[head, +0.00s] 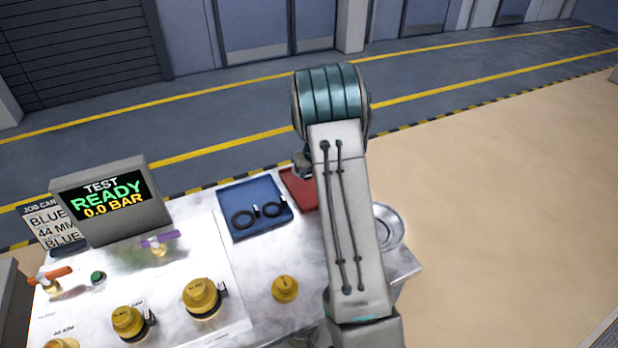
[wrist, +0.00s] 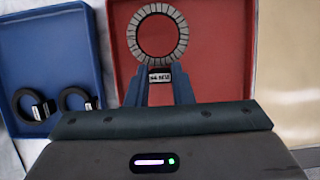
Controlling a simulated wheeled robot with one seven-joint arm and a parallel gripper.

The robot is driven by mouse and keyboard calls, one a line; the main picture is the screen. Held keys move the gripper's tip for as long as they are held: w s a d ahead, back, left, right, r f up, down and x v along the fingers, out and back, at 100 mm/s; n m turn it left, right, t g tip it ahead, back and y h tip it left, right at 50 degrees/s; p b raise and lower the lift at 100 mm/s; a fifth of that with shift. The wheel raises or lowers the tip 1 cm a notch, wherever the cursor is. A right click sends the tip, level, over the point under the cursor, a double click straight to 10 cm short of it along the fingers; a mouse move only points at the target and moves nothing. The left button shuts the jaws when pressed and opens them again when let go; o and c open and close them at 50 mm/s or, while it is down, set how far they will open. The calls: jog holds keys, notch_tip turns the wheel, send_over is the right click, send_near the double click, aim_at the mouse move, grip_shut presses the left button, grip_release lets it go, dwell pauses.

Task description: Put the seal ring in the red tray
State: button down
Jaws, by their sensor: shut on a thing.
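The seal ring (wrist: 131,38) is a pale grey, segmented ring with a small white tag (wrist: 159,76). It shows in the wrist view in front of the red tray (wrist: 225,70). My gripper (wrist: 159,72) is shut on the ring at its tagged lower edge. The ring appears over the tray's area; I cannot tell whether it touches the tray floor. In the head view the red tray (head: 299,186) is mostly hidden behind my arm, and the gripper and held ring are hidden there.
The blue tray (head: 238,194) beside the red one holds two black rings with tags (head: 243,219). A metal dish (head: 390,226) lies right of my arm. Yellow caps (head: 201,296), a test display (head: 110,200) and a job card (head: 46,226) stand on the bench to the left.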

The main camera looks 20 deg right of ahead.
jog(key=shift+f, duration=1.6)
jog(key=shift+f, duration=0.2)
jog(key=c, duration=1.3)
grip_release()
jog(key=shift+r, duration=0.1)
jog(key=shift+o, duration=0.2)
jog(key=shift+r, duration=0.1)
